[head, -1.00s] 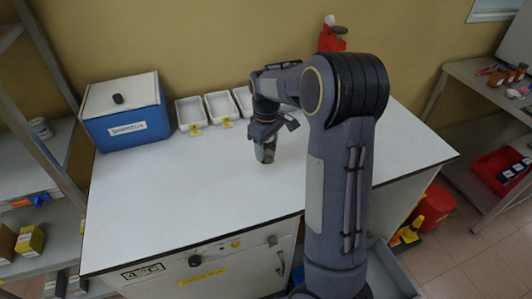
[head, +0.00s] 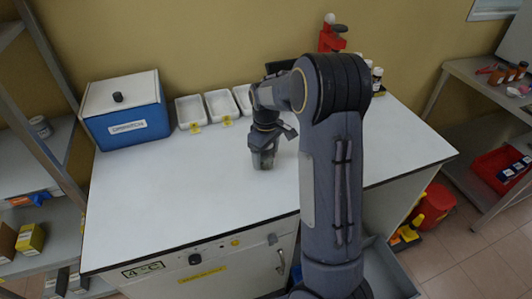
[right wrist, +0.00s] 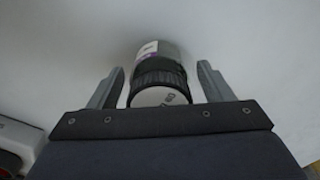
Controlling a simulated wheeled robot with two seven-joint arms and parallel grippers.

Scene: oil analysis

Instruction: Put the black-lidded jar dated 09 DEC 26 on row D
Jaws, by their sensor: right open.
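Gaps show between the fingers and the jar. The date cannot be read. In the head view I cannot make out the jar at the gripper. No row marked D can be made out. My left gripper is not in view.
A blue box with a white lid (head: 127,112) stands at the bench's back left. White trays with yellow tags (head: 190,112) line the back wall. Small dark-topped bottles (head: 376,78) stand behind my right arm. Shelves flank the bench. The bench's front left is clear.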

